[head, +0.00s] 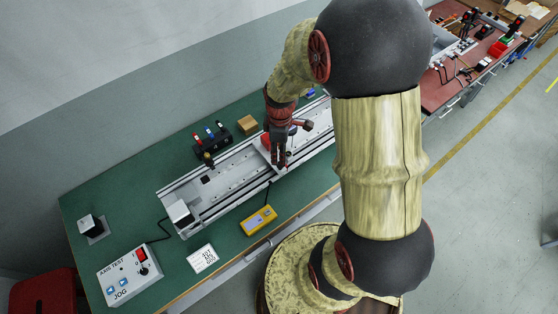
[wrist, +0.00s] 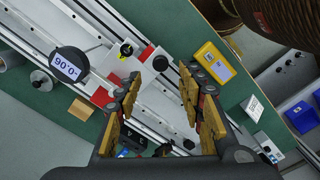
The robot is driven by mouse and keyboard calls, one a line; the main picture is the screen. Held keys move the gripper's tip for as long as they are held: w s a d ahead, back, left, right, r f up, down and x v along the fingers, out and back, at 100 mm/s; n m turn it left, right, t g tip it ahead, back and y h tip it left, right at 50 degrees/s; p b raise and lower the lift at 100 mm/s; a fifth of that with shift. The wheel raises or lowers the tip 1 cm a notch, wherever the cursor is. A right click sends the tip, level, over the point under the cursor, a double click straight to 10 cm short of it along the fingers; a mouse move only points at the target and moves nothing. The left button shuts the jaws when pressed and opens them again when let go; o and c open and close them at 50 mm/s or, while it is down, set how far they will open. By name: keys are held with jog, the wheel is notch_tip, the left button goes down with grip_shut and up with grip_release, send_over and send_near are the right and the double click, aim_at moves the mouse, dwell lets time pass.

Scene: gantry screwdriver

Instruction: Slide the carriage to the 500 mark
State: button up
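The long silver gantry rail (head: 232,174) lies across the green bench in the head view. The carriage, a pale plate with red blocks (wrist: 101,97), sits on it, partly hidden by my gripper (head: 279,158) in the head view. In the wrist view my gripper (wrist: 160,74) is open, its two yellow-padded fingers spread above the rail and carriage. A small dark knob (wrist: 160,63) shows between the fingertips; I cannot tell whether they touch it. A round digital gauge (wrist: 68,64) stands beside the carriage. No 500 mark can be read.
A yellow meter (head: 258,219), a printed card (head: 202,258) and a jog control box (head: 130,275) lie along the bench front. A black tool holder (head: 212,140) and a wooden block (head: 247,124) stand behind the rail. A motor block (head: 181,214) closes its left end.

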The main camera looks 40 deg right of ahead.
notch_tip(320, 180, down, 6)
jog(key=shift+f+b, duration=0.1)
jog(key=shift+b, duration=0.35)
jog(key=shift+c, duration=1.1)
jog(key=c, duration=0.7)
grip_shut()
